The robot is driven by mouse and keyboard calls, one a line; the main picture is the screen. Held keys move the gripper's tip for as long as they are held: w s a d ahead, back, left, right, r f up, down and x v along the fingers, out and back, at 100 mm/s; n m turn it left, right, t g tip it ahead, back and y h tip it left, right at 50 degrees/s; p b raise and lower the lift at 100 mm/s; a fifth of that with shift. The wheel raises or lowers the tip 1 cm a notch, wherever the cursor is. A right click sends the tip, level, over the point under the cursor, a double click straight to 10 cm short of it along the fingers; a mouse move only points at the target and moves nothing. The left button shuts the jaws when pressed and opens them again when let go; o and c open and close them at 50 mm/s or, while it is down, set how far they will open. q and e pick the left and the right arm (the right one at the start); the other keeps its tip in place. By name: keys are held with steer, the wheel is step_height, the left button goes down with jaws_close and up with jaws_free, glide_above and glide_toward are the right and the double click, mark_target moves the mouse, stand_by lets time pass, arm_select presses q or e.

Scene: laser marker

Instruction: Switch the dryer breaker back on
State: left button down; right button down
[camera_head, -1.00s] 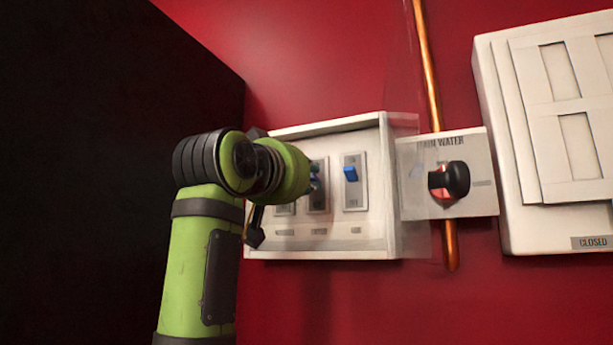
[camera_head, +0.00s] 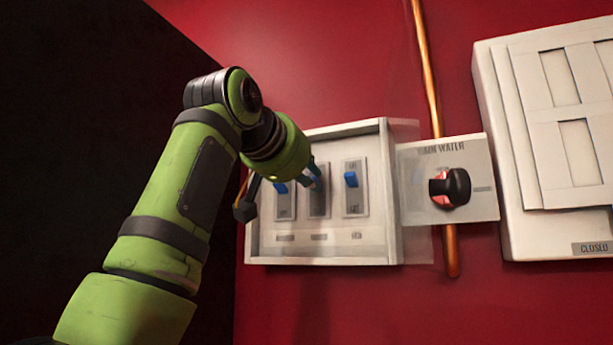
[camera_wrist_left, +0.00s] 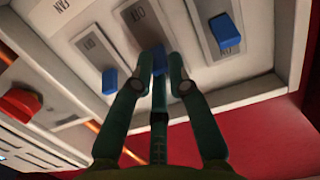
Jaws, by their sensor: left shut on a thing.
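An open white breaker box (camera_head: 390,190) on the red wall holds three blue-levered switches in a row. The left lever (camera_head: 280,188) and right lever (camera_head: 351,179) sit toward the upper ends of their plates. My left gripper (camera_head: 313,174) comes in from the upper left and covers part of the middle switch (camera_head: 318,207). In the left wrist view, the two green fingers (camera_wrist_left: 160,86) close around the middle blue lever (camera_wrist_left: 159,60), which appears toward the same plate end as its neighbours. "OFF" shows at the opposite end. My right gripper is out of view.
A clear cover stands at the box's right side. Beyond it are the main water plate with its black-and-red knob (camera_head: 451,188), a copper pipe (camera_head: 432,80) and a white panel marked closed (camera_head: 490,140). A dark surface fills the left.

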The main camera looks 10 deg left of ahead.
arm_select(q)
steer(key=shift+s+a+r, duration=0.1)
steer(key=shift+s+r, duration=0.05)
steer(key=shift+r, duration=0.3)
steer(key=c, duration=1.4)
jaws_free()
steer(key=shift+c, duration=0.2)
steer(key=shift+o, duration=1.2)
steer(key=shift+w+f, duration=0.2)
steer(key=shift+d, duration=0.2)
steer(key=v, duration=1.2)
steer(key=shift+r, duration=0.1)
